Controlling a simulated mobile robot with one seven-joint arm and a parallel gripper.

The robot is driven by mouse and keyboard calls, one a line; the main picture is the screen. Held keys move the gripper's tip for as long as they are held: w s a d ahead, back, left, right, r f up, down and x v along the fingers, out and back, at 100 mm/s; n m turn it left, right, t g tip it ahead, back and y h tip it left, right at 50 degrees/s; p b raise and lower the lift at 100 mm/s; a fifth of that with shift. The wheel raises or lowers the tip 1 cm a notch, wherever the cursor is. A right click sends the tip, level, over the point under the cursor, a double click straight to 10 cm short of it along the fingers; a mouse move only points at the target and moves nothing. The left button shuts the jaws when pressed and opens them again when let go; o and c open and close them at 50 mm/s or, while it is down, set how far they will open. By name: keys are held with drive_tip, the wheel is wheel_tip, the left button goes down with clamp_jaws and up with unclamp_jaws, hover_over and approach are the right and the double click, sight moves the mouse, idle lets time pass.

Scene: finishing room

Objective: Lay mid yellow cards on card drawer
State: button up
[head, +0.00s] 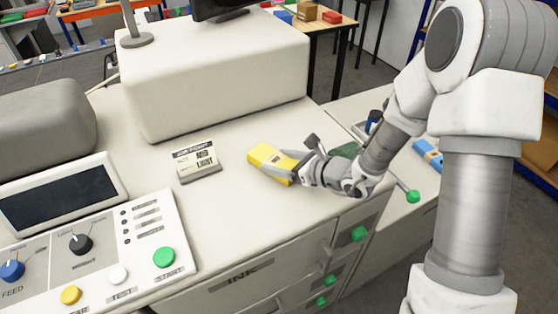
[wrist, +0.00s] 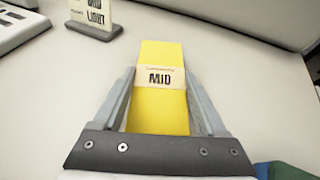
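The yellow cards, a block with a white band reading MID, show in the wrist view (wrist: 160,108) between my fingers and in the head view (head: 266,157) over the white counter. My gripper (head: 281,166), also in the wrist view (wrist: 160,72), has a finger along each long side of the block and looks shut on it. The far end sticks out past the fingertips. I cannot tell whether the block touches the counter. Grey drawers with green knobs (head: 358,234) are in the counter's front; none that I can read is labelled for cards.
A job ticket stand reading MID LIGHT (head: 197,161) stands left of the cards. A control panel (head: 100,245) with knobs and buttons is at the lower left. A large white housing (head: 215,75) rises behind. A green-knobbed rod (head: 412,196) sticks out right of my gripper. Counter in front is clear.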

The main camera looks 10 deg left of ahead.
drive_tip(key=o, duration=0.4)
drive_tip(key=shift+r, duration=0.1)
drive_tip(key=shift+r+p, duration=0.2)
drive_tip(key=shift+p, duration=0.2)
wheel_tip(320, 180, up, 4)
drive_tip(key=b, duration=0.1)
hover_over(311, 189)
drive_tip(key=shift+s+d+r, duration=0.25)
drive_tip(key=shift+s+d, duration=0.15)
